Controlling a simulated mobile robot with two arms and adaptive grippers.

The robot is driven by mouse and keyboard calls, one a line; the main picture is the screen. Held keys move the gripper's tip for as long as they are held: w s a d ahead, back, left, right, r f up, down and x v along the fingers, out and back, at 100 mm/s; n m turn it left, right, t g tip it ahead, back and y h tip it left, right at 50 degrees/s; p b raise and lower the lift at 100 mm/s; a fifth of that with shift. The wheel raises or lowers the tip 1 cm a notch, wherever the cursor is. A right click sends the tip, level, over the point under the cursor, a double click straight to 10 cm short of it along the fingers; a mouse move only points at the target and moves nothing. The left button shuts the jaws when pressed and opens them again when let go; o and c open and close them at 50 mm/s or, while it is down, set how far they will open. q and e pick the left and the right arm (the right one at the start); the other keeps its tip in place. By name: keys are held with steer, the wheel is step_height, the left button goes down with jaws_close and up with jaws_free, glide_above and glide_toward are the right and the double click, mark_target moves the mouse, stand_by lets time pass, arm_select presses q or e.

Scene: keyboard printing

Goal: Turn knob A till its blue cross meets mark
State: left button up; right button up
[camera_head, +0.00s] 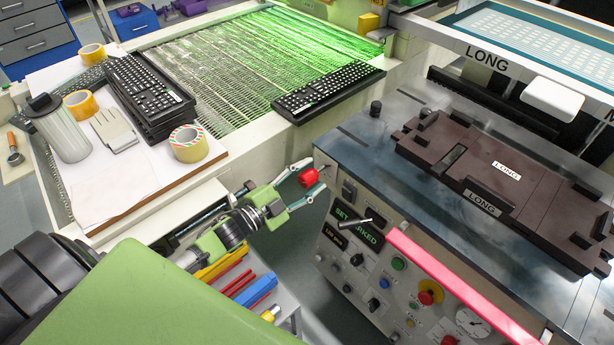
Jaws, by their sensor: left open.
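A red knob (308,177) sticks out at the near left corner of the machine. I see no letter, blue cross or mark on it from here, so I cannot tell whether it is knob A. My left gripper (315,175) is open, with one finger above the red knob and the other below it. Whether the fingers touch the knob is not clear. My right gripper does not show.
The machine's front panel has a display (357,227), a metal lever (355,221), a red emergency button (430,292), a gauge (473,322) and several small knobs. A pink bar (460,287) runs along its edge. Keyboards (150,95) lie on the table at left.

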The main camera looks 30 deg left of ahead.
arm_select(q)
steer(key=v, duration=1.2)
stand_by(0.3)
